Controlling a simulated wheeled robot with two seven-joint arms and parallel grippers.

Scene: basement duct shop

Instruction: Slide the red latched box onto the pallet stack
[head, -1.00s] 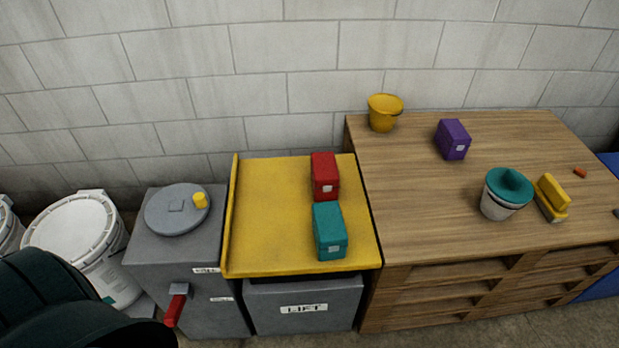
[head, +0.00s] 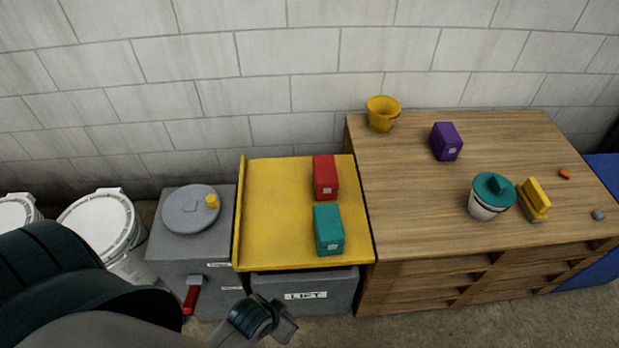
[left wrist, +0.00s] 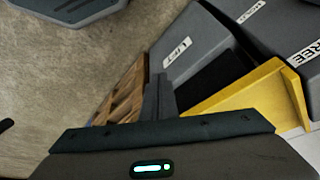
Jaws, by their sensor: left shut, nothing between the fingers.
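The red latched box (head: 325,177) stands on the yellow platform (head: 270,215), near its right edge, with a pale latch on its front. The wooden pallet stack (head: 400,190) stands directly right of the platform, its top about level with it. My left gripper (head: 287,325) is low in front of the grey lift base, below the platform and apart from the red box. It is shut and empty. In the left wrist view its fingers (left wrist: 158,95) point toward the platform's edge; the red box is not seen there. My right gripper is not in view.
A teal box (head: 329,230) stands in front of the red one. The stack holds a yellow bucket (head: 382,115), purple box (head: 446,142), teal-lidded tub (head: 490,197) and yellow brush-like item (head: 534,200). The stack's left part is clear. A grey cabinet (head: 190,240) with a red lever stands left.

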